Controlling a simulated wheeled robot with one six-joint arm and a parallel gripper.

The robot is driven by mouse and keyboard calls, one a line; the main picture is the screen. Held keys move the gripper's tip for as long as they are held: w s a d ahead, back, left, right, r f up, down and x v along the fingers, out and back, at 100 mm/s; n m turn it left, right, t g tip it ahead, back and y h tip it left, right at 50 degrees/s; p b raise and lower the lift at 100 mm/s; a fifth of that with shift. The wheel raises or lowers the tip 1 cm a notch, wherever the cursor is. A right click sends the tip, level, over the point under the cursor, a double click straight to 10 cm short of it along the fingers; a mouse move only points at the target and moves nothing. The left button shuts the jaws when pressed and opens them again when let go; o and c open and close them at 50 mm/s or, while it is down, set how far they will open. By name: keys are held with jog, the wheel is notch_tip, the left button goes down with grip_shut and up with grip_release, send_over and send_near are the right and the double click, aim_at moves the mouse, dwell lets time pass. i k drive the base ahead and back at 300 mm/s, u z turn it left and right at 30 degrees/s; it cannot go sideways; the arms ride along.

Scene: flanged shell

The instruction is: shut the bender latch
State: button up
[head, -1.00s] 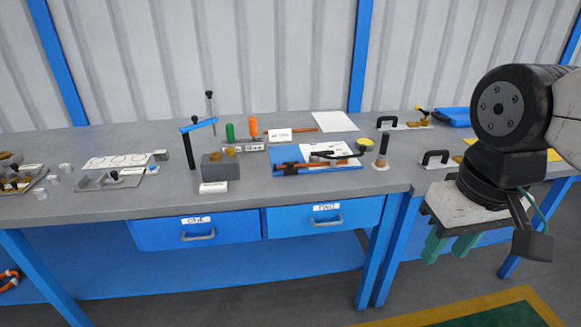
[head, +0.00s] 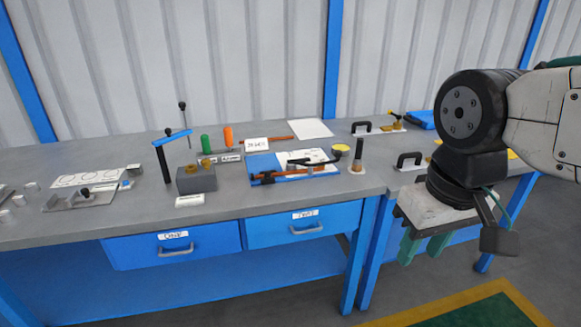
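On the left bench stands a grey block (head: 197,179) with small brass-coloured parts on top. Beside it is a black post with a blue bar (head: 173,139) across its top. This may be the bender, but no label shows it and I cannot make out a latch or its state. My gripper (head: 424,246) hangs at the right, pointing down, in front of the benches and well apart from the block. Its two green fingers are apart, with nothing seen between them.
A blue board (head: 262,164) with papers and tools lies right of the block. Black-handled plates (head: 408,162) sit on the right bench. Two blue drawers (head: 172,247) are shut under the left bench. A thin upright rod (head: 185,122) stands behind the block. Floor in front is clear.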

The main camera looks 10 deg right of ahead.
aim_at(268, 179)
jog(key=k, duration=0.55)
jog(key=u, duration=0.45)
jog(key=i, duration=1.45)
jog(key=z, duration=0.45)
